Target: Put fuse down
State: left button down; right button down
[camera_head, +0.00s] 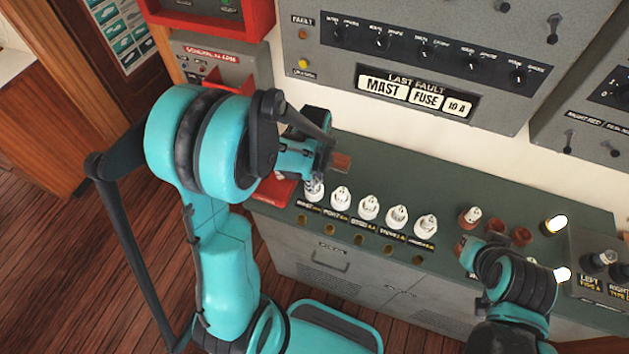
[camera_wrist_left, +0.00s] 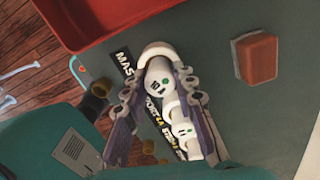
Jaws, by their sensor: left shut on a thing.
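My left gripper (camera_wrist_left: 165,95) is shut on a white fuse (camera_wrist_left: 158,78) marked 10 with a green dot. In the head view this gripper (camera_head: 318,165) is above the left end of the fuse row, and the fuse (camera_head: 314,190) shows below it, upright by the MAST label. I cannot tell whether the fuse is seated or just above its socket. Several other white fuses (camera_head: 369,207) stand in the row to its right. My right arm is at the lower right; its gripper (camera_head: 474,258) is mostly hidden by its own wrist.
A red-brown block (camera_head: 341,162) lies on the green counter (camera_head: 400,170) behind the row. A red tray (camera_wrist_left: 110,18) is at the left end. Red-brown cups (camera_head: 521,236), a white fuse (camera_head: 470,215) and glowing lamps (camera_head: 554,224) are at right. The panel's LAST FAULT sign reads MAST FUSE 10 A.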

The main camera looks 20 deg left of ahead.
pick_arm(q)
jog(key=shift+f+b, duration=0.4)
jog(key=c, duration=1.2)
grip_release()
jog(key=shift+r, duration=0.1)
jog(key=shift+r+p, duration=0.3)
jog(key=shift+p, duration=0.05)
notch_tip(320, 180, up, 11)
jog(key=p, duration=0.3)
jog(key=s+d+r+n+t, duration=0.1)
jog(key=s+r+n+t, duration=0.1)
jog(key=n, duration=0.4)
jog(key=s+d+r+n+t, duration=0.1)
jog(key=s+r+n+t, duration=0.1)
jog(key=n, duration=0.5)
jog(key=s+d+r+n+t, duration=0.2)
jog(key=s+r+n+t, duration=0.1)
jog(key=s+n, duration=0.2)
jog(key=shift+s+r+n, duration=0.25)
jog(key=shift+s+n, duration=0.15)
jog(key=shift+n, duration=0.4)
